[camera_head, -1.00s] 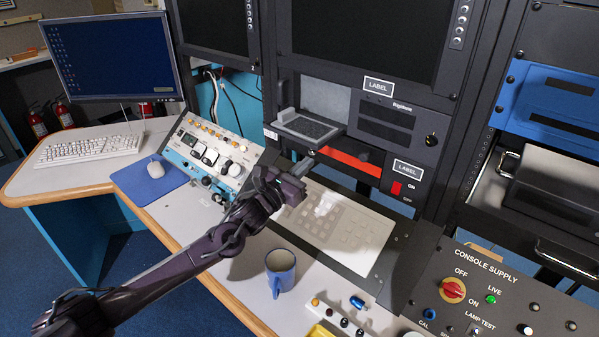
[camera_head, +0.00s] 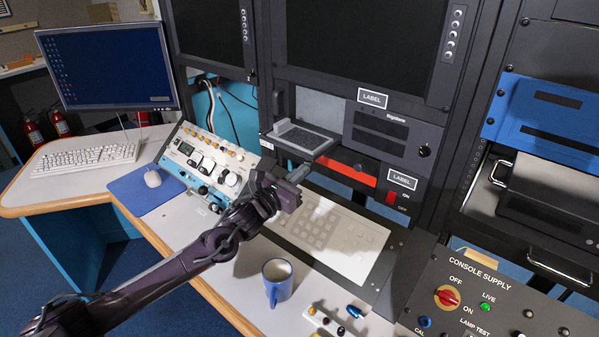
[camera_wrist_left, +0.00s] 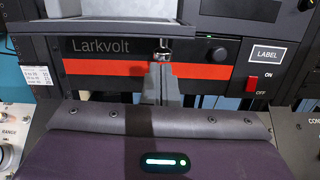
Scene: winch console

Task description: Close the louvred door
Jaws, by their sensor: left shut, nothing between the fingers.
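The louvred door (camera_head: 304,139) is a dark grey flap with a slatted panel, hinged low at an opening in the console rack. It stands open, swung down to about level and sticking out towards me. In the left wrist view its edge (camera_wrist_left: 110,22) crosses the upper left. My left gripper (camera_head: 303,168) is shut and empty, just below the door's front edge. In the left wrist view its fingertips (camera_wrist_left: 163,52) point at the rack near that edge; I cannot tell whether they touch it. My right gripper is not in view.
A red strip (camera_head: 350,170) runs along the rack below the door. A labelled panel with a red switch (camera_head: 391,197) is to the right. A blue mug (camera_head: 277,280) stands on the desk below my left arm. A sloped instrument box (camera_head: 208,160) is to the left.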

